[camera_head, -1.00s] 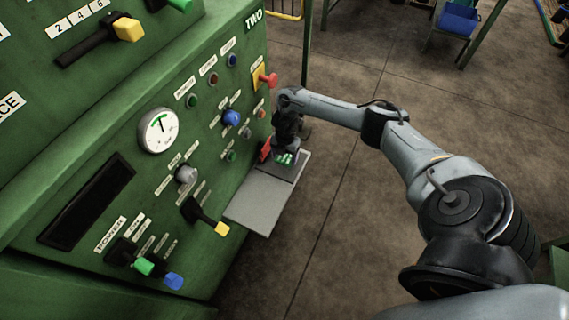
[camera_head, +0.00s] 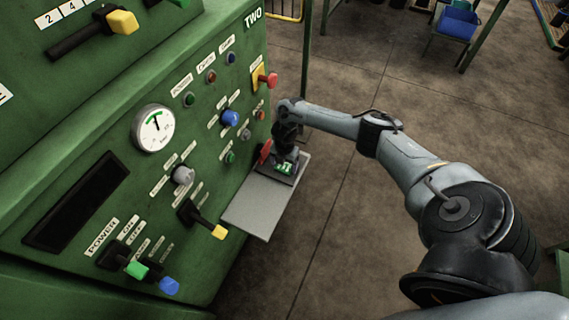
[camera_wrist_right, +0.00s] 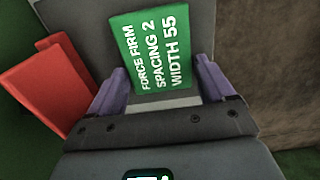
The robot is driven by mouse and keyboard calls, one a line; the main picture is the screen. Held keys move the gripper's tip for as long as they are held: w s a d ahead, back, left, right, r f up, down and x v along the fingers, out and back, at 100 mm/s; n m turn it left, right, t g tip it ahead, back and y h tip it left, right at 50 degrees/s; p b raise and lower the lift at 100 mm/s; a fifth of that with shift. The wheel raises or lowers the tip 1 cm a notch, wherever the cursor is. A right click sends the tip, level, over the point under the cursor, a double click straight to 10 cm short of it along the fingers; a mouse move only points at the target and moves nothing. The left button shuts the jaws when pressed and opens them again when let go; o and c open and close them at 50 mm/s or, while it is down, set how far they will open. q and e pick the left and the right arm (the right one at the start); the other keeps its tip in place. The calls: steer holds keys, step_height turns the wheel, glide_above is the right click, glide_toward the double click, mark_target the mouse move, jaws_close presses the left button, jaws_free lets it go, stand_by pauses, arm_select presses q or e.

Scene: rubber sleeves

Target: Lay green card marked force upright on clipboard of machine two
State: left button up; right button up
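The green card (camera_wrist_right: 160,48) has white text reading "FORCE FIRM, SPACING 2, WIDTH 55", its top line toward the red clip (camera_wrist_right: 55,85). In the right wrist view it appears to lie over the grey clipboard (camera_head: 262,207), which juts from the machine marked TWO (camera_head: 253,18); exact contact is hard to tell. My right gripper (camera_wrist_right: 160,80) has its purple fingers spread wide, one beside each edge of the card. In the head view this gripper (camera_head: 284,163) is low over the clipboard's far end, with a green patch under it. My left gripper is out of view.
The machine panel carries a red button (camera_head: 271,80), a blue knob (camera_head: 230,118), a yellow-tipped lever (camera_head: 219,231) and a gauge (camera_head: 154,129). The near part of the clipboard is bare. Open floor lies to the right; a blue bin (camera_head: 459,22) stands far back.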

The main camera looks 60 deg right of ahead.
steer(key=shift+o, duration=1.2)
steer(key=shift+r, duration=0.15)
